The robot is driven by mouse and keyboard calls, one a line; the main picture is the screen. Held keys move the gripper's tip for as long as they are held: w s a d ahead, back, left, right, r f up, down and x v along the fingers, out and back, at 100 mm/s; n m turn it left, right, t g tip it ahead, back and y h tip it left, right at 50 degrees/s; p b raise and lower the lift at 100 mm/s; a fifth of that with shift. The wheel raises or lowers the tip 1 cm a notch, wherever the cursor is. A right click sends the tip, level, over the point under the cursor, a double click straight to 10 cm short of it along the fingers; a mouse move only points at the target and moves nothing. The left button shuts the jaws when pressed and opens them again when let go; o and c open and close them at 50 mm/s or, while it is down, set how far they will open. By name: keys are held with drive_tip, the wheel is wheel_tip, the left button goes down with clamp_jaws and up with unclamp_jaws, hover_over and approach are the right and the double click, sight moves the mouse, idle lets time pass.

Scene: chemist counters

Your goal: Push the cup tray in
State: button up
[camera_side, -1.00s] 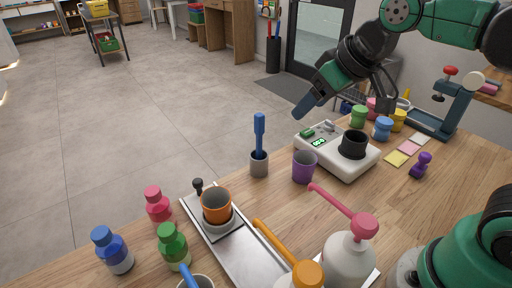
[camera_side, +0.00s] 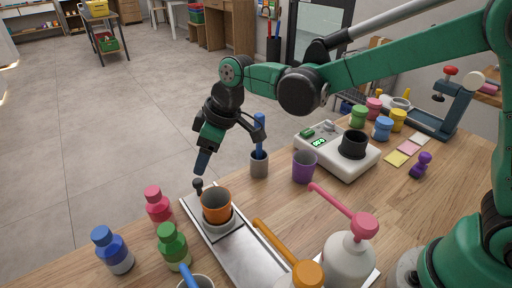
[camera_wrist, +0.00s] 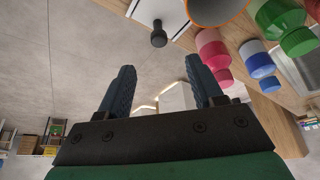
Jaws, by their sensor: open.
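The cup tray (camera_side: 246,257) is a long metal slide on the wooden counter in the side view, with a black knob (camera_side: 198,184) at its far left end. An orange cup (camera_side: 216,204) stands upright on a round grey base on the tray. My gripper (camera_side: 202,162) hangs just above and beyond the knob, fingers pointing down, apart from it. In the wrist view the two blue fingers (camera_wrist: 160,88) are spread with nothing between them. The knob also shows in the wrist view (camera_wrist: 158,37), ahead of the fingertips, with the orange cup's edge (camera_wrist: 215,8) to its right.
Pink (camera_side: 158,205), green (camera_side: 173,245) and blue (camera_side: 112,250) bottles stand left of the tray. A grey holder with a blue tool (camera_side: 259,163), a purple cup (camera_side: 304,167) and a white scale (camera_side: 337,150) stand to the right. Pump bottles (camera_side: 348,259) stand at the front.

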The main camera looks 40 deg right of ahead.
sight(198, 181)
drive_tip(key=shift+f, duration=0.85)
drive_tip(key=shift+x, duration=2.55)
drive_tip(key=shift+r, duration=0.1)
clamp_jaws()
